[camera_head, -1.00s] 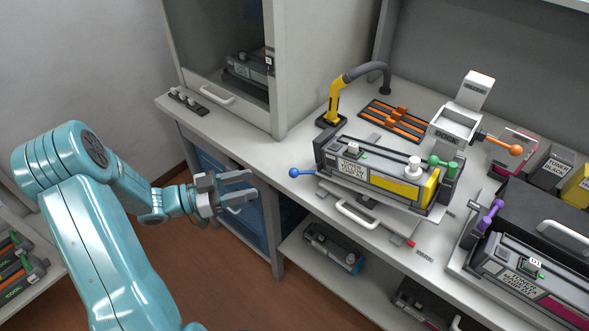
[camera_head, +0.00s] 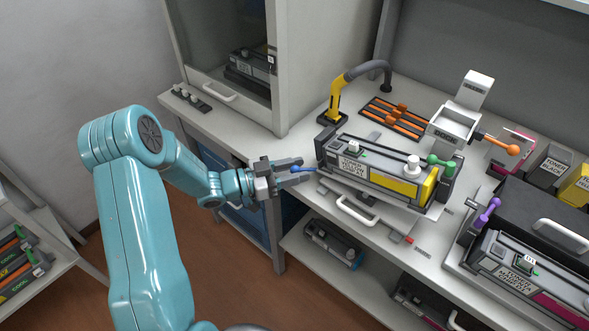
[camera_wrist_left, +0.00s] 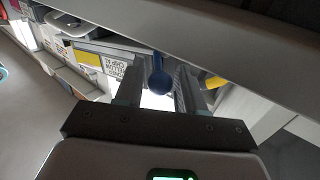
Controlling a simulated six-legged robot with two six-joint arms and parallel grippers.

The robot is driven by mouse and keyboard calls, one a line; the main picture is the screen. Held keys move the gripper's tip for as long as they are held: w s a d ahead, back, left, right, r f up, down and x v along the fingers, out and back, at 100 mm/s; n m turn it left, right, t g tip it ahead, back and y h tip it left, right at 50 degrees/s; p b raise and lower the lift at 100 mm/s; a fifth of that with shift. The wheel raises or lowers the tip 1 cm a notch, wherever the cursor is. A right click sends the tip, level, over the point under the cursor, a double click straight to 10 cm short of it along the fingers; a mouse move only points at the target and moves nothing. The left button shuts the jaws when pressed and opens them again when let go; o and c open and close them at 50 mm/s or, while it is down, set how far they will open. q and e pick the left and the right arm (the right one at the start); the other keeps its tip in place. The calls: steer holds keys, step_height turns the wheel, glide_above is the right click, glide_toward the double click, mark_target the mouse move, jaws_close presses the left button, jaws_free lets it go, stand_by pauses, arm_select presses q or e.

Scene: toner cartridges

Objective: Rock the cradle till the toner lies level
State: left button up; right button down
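The yellow-labelled toner cartridge (camera_head: 378,175) sits in the cradle (camera_head: 330,181) on the bench and slopes down to the right in the head view. A lever with a blue ball knob (camera_head: 295,169) sticks out from the cradle's left end. My left gripper (camera_head: 302,172) is at this knob. In the left wrist view the blue knob (camera_wrist_left: 159,80) lies between the two fingers (camera_wrist_left: 157,88), with gaps showing at its sides, so the fingers are open around it. My right gripper is not in view.
A yellow nozzle on a grey hose (camera_head: 337,98) stands behind the cradle. A white hopper (camera_head: 455,123) with an orange-knobbed lever is at the back right. A black case (camera_head: 525,215) and a magenta cartridge (camera_head: 530,282) are at the right. The cabinet (camera_head: 285,80) rises at the back left.

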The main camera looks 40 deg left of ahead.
mark_target(322, 150)
arm_select(q)
jaws_close()
steer(key=r+m+p, duration=0.1)
steer(key=r, duration=0.1)
steer(key=r+m+y+p, duration=0.1)
steer(key=r, duration=0.1)
steer(key=r+m+g+p, duration=0.1)
steer(key=r, duration=0.1)
steer(key=shift+d+r+y, duration=0.25)
steer(key=shift+d+y, duration=0.05)
steer(key=shift+d, duration=0.05)
steer(key=shift+d+r+m, duration=0.15)
steer(key=shift+r+m, duration=0.15)
steer(key=shift+r, duration=0.1)
steer(key=shift+f, duration=0.1)
steer(key=shift+o, duration=1.8)
jaws_free()
steer(key=shift+g+y, duration=0.3)
steer(key=shift+s, duration=0.1)
steer(key=v, duration=1.6)
steer(key=shift+b, duration=0.35)
